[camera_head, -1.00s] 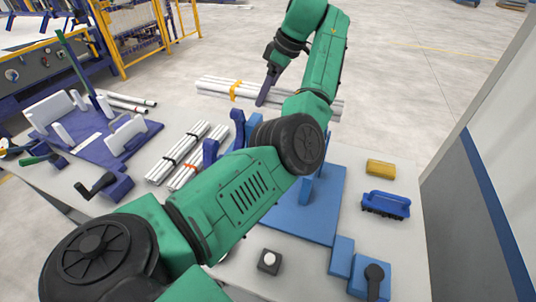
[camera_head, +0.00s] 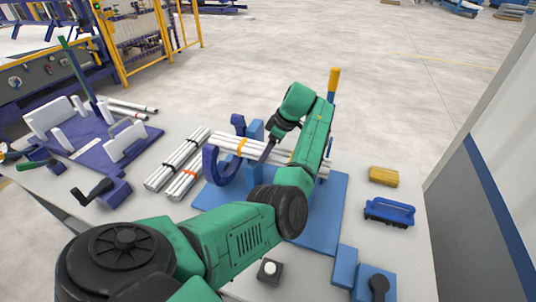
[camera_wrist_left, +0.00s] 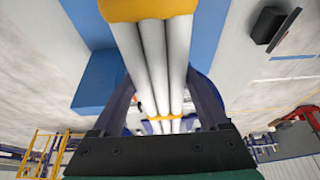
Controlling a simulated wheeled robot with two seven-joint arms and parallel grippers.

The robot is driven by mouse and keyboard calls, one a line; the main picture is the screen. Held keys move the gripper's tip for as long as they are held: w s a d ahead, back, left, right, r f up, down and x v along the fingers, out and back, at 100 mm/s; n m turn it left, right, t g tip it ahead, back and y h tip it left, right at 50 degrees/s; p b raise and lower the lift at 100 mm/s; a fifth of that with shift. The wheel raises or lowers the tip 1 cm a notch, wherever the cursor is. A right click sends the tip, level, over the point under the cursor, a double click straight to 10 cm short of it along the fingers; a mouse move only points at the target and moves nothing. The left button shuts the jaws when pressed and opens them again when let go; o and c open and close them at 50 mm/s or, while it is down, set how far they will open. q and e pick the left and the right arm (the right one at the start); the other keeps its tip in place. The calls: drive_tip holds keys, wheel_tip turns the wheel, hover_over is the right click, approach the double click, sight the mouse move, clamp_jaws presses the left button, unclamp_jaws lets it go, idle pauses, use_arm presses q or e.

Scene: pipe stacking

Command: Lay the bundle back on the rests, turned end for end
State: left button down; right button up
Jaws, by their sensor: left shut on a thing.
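The bundle of white pipes (camera_head: 226,142), with an orange strap near its left end, lies roughly level across the blue stand (camera_head: 318,215) in the head view. My left gripper (camera_head: 268,150) is shut around it, right of that strap. In the left wrist view the pipes (camera_wrist_left: 152,60) run between both fingers, with a yellow strap above and another below. A purple curved rest (camera_head: 219,176) is at the bundle's left part, and another purple piece (camera_head: 238,121) stands behind. I cannot tell whether the bundle touches the rests. My arm hides part of its right side. My right gripper is not in view.
Two loose pipe bundles (camera_head: 178,160) lie left of the stand. A purple fixture (camera_head: 98,148) stands further left. A yellow block (camera_head: 384,176) and a blue brush (camera_head: 389,212) lie right. A yellow-topped post (camera_head: 333,84) rises behind my arm.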

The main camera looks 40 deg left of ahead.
use_arm(q)
wheel_tip(320, 180, down, 3)
drive_tip(key=shift+r, duration=0.15)
drive_tip(key=shift+f, duration=0.2)
unclamp_jaws()
drive_tip(key=shift+r, duration=0.15)
drive_tip(key=shift+w+d+r, duration=0.1)
drive_tip(key=shift+r, duration=0.1)
drive_tip(key=b+v, duration=0.3)
drive_tip(key=v, duration=0.7)
drive_tip(key=shift+d+r, duration=0.1)
drive_tip(key=shift+r, duration=0.2)
drive_tip(key=shift+d+r, duration=0.15)
drive_tip(key=shift+r, duration=0.25)
